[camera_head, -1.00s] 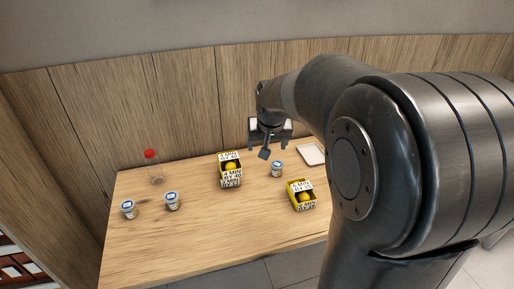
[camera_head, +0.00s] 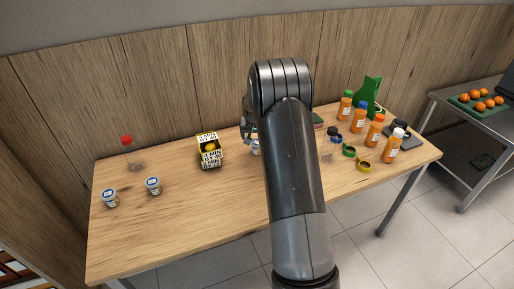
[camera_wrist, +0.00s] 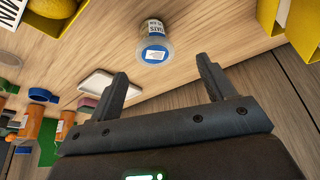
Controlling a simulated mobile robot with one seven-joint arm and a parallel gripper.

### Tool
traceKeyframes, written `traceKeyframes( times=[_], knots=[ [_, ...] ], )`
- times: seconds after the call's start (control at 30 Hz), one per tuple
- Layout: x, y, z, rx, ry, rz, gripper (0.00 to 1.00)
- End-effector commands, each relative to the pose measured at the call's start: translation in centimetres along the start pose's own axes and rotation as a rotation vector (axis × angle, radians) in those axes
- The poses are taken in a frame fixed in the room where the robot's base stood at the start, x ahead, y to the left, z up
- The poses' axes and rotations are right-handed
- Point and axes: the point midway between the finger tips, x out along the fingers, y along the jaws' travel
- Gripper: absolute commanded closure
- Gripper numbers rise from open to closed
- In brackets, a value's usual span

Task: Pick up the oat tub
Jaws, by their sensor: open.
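A small clear tub with a blue-and-white lid, the oat tub (camera_wrist: 155,48), stands on the table ahead of my gripper in the wrist view. Dark lettering shows on its side label. My gripper (camera_wrist: 162,67) is open and empty, and the tub lies just beyond and between its fingertips, apart from them. In the head view only a sliver of this tub (camera_head: 255,148) shows beside my arm, which hides most of my gripper. Two similar tubs stand at the table's left, one nearer the edge (camera_head: 111,198) and one further right (camera_head: 153,186); their labels are too small to read.
A yellow lemon box (camera_head: 209,151) stands left of my arm. A red-capped bottle (camera_head: 131,154) is at the back left. Several orange bottles (camera_head: 360,117) and a green juicer-like object (camera_head: 371,96) crowd the right. A white tray (camera_wrist: 106,87) lies near my gripper. The table's front left is clear.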

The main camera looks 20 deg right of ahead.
Motion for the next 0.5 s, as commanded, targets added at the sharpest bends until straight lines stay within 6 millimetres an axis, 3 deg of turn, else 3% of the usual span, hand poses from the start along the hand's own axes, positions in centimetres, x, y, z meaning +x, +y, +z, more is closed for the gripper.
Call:
traceKeyframes(
  times=[0.2, 0.5],
  knots=[
    [3.4, 0.1, 0.1, 0.0, -0.003, 0.001, 0.25],
    [5.7, 0.4, 0.1, 0.001, -0.003, 0.001, 0.25]
  ],
)
